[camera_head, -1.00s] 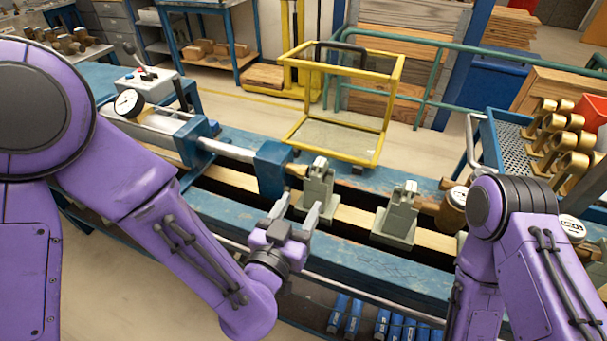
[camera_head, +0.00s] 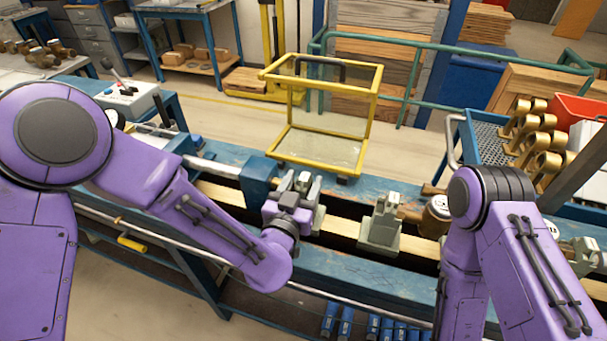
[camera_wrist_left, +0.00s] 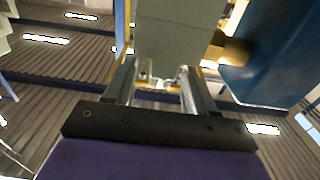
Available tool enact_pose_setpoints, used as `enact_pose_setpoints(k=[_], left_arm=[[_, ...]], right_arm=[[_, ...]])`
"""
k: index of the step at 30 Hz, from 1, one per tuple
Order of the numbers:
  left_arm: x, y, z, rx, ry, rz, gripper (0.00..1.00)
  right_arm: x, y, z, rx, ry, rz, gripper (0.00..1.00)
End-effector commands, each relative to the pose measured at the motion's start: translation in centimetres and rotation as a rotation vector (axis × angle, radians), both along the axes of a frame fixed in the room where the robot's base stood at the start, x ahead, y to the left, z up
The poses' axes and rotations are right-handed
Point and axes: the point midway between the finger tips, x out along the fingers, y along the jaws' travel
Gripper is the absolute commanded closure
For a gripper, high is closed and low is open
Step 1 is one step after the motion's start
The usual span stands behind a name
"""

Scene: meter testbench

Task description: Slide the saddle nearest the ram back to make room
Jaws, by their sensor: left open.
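The grey-green saddle nearest the ram (camera_head: 319,219) stands on the bench rails, just right of the blue ram block (camera_head: 258,180). It is mostly hidden behind my left gripper (camera_head: 302,181) in the head view. My left gripper is open, its fingers at the saddle's upper part. In the left wrist view, the saddle (camera_wrist_left: 175,38) fills the space ahead of and between the fingertips (camera_wrist_left: 160,72); I cannot tell whether they touch it. A second saddle (camera_head: 381,225) stands farther right, apart from the first. My right arm is at the right; its gripper is out of view.
A brass meter (camera_head: 436,217) sits right of the second saddle. A yellow-framed clear guard (camera_head: 320,148) stands behind the first saddle. A blue cart (camera_head: 487,140) with brass parts is at the back right. Pale rail shows between the saddles.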

Motion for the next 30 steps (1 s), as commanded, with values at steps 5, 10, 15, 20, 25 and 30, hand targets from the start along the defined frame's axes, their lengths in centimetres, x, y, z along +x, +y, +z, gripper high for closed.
enact_pose_setpoints(k=[5, 10, 15, 20, 25, 30], left_arm=[[1.4, -0.4, 0.0, -0.001, 0.0, 0.001, 0.45], [1.6, -0.5, 0.0, 0.0, 0.0, 0.001, 0.45], [1.6, -0.5, 0.0, 0.0, 0.0, 0.001, 0.58], [1.5, -0.5, 0.0, 0.0, 0.0, 0.001, 1.0], [1.5, -0.4, 0.0, 0.0, 0.0, 0.0, 1.0], [1.7, 0.1, -0.1, 0.001, 0.001, -0.003, 1.0]], right_arm=[[0.0, 0.0, 0.6, 0.0, 0.0, 0.0, 0.57], [0.0, 0.0, 0.5, 0.0, 0.0, 0.0, 0.57], [0.0, 0.0, 0.5, 0.0, 0.0, 0.0, 0.57], [0.0, 0.0, 0.5, 0.0, 0.0, 0.0, 0.57], [0.0, 0.0, 0.5, 0.0, 0.0, 0.0, 0.57], [0.0, 0.0, 0.5, 0.0, 0.0, 0.0, 0.57]])
